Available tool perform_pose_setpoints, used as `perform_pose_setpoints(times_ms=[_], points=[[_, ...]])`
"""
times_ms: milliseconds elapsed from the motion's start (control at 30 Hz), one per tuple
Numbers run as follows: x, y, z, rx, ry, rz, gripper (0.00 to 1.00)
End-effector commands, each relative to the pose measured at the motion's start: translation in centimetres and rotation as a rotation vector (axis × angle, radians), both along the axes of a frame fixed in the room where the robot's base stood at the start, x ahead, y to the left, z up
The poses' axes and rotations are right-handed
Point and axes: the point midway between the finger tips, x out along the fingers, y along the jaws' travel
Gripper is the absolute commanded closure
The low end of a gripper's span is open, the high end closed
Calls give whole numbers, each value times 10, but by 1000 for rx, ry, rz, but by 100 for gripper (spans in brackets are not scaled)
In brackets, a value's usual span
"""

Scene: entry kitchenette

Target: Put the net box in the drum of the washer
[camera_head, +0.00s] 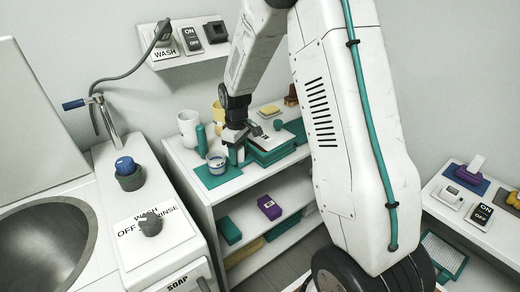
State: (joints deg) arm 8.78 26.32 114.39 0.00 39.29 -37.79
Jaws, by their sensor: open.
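The washer (118,262) stands at the left with its lid (30,115) raised. The round metal drum (40,245) is open at the top, and the part I see looks empty. My gripper (236,153) is open over the top of the white shelf unit, between a small cup and a teal box-like stack. I cannot tell whether anything stands between its fingers. I cannot surely pick out the net box. A teal-framed thing with a pale mesh-like face (444,252) lies low at the right, partly hidden by my arm; it may be the net box.
The shelf unit (172,155) carries a white mug (188,128), a small cup (217,162) on a teal mat and a teal stack (272,150). A faucet (100,110) rises behind the washer. A side shelf (440,208) at right holds switches.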

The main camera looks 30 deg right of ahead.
Motion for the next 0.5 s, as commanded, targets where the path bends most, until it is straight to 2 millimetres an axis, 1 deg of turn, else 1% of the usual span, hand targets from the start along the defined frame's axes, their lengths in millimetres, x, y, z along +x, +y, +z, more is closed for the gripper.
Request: perform_pose_setpoints(times_ms=[67, 267, 300, 367, 400, 467, 500], points=[[0, 0, -5, 0, 1, 0, 46], [0, 0, -5, 0, 0, -1, 46], [0, 0, -5, 0, 0, -1, 52], [0, 0, -5, 0, 0, -1, 68], [0, 0, -5, 0, 0, -1, 79], [0, 0, -5, 0, 0, -1, 96], [0, 0, -5, 0, 0, -1, 99]])
